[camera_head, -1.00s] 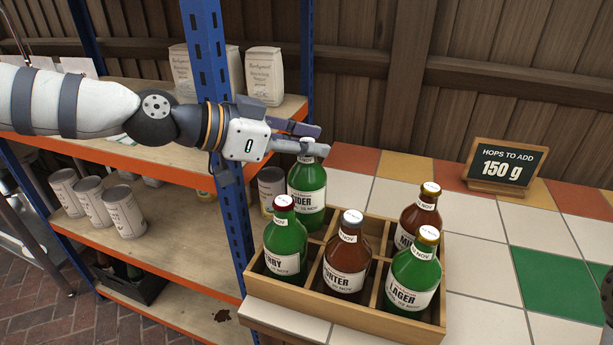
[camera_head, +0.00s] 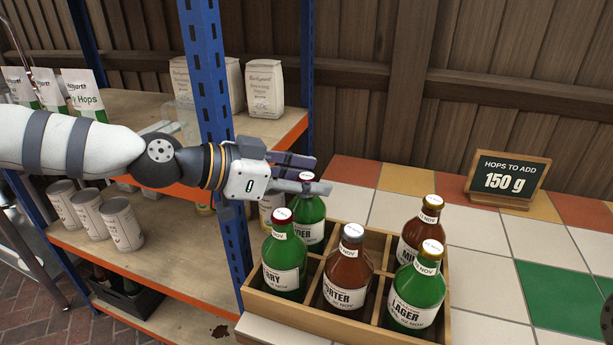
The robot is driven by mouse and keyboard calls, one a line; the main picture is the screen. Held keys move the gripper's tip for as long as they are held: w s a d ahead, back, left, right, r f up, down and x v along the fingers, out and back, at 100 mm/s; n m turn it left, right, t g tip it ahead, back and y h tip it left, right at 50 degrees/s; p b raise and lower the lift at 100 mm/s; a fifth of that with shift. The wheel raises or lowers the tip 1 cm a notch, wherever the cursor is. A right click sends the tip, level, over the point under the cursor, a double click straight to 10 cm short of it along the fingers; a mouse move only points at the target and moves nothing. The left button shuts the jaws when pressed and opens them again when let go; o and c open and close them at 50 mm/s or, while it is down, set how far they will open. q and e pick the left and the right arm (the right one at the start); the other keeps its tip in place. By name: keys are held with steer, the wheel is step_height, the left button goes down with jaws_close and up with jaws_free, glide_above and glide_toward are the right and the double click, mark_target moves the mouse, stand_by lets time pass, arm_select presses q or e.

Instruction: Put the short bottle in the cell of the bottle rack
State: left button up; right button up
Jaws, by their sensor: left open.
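The wooden bottle rack (camera_head: 262,303) stands on the tiled counter in the head view. A green bottle with a CIDER-type label and a pale cap (camera_head: 312,230) stands upright in its back left cell, its lower part hidden by the rack and the red-capped bottle. My left gripper (camera_head: 313,179) is open at the cap and neck of this bottle, its fingers level from the left. Whether they touch the bottle I cannot tell.
The rack also holds a green red-capped bottle (camera_head: 284,263), a brown PORTER bottle (camera_head: 347,275), a green LAGER bottle (camera_head: 417,290) and a brown bottle (camera_head: 421,230). The back middle cell looks empty. A blue shelf post (camera_head: 212,100) stands beside my left arm. A hops sign (camera_head: 507,178) stands behind.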

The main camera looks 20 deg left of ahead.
arm_select(q)
steer(key=shift+r, duration=0.3)
steer(key=p+v, duration=0.3)
steer(key=v, duration=0.9)
steer(key=shift+p, duration=0.4)
arm_select(e)
steer(key=w+r+t, duration=0.2)
steer(key=w+r, duration=0.3)
arm_select(q)
steer(key=shift+f, duration=0.15)
